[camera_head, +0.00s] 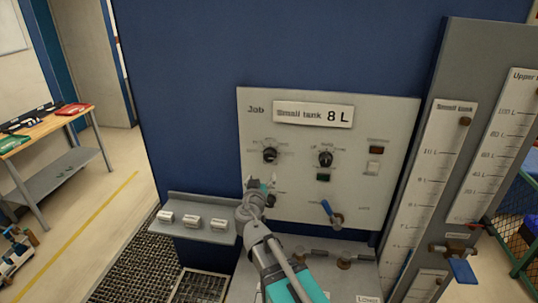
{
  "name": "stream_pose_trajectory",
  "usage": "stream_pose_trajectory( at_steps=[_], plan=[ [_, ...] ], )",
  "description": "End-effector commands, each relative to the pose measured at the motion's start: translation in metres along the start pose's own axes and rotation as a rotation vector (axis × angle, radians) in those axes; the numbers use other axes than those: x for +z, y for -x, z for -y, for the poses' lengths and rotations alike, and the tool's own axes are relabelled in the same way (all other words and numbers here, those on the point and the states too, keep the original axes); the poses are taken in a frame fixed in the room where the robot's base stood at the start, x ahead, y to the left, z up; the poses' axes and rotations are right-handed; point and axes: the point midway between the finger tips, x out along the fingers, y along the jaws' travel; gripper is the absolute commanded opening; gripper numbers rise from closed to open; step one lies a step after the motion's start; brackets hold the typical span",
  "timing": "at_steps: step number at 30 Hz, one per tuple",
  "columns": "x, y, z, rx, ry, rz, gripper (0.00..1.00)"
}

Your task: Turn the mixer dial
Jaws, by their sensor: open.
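A light grey control panel (395,115) on a blue wall carries black dials. One black dial (270,155) is at the upper left and another black dial (325,158) is to its right, each inside a printed scale. A smaller dark knob (271,199) sits lower left, partly behind my gripper. The small labels are too blurred to tell which is the mixer dial. My gripper (261,183) is open in front of the panel, below the upper left dial, with its fingers pointing up toward it. I cannot tell whether it touches the panel or the lower knob.
A blue-handled valve (327,208) is at the panel's lower right. A grey shelf (178,231) with several small white labelled blocks juts out at the lower left. A gauge board (455,65) stands at the right. A workbench (60,125) is far left.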

Motion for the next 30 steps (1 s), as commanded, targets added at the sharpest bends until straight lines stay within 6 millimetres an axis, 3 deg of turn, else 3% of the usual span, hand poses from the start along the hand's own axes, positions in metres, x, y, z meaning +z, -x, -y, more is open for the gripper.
stream_pose_trajectory(
  at_steps=[14,30],
  plan=[
    [0.001,-0.009,0.000,0.003,0.001,0.002,0.93],
    [0.001,-0.065,0.000,0.004,0.001,0.003,0.93]
  ],
)
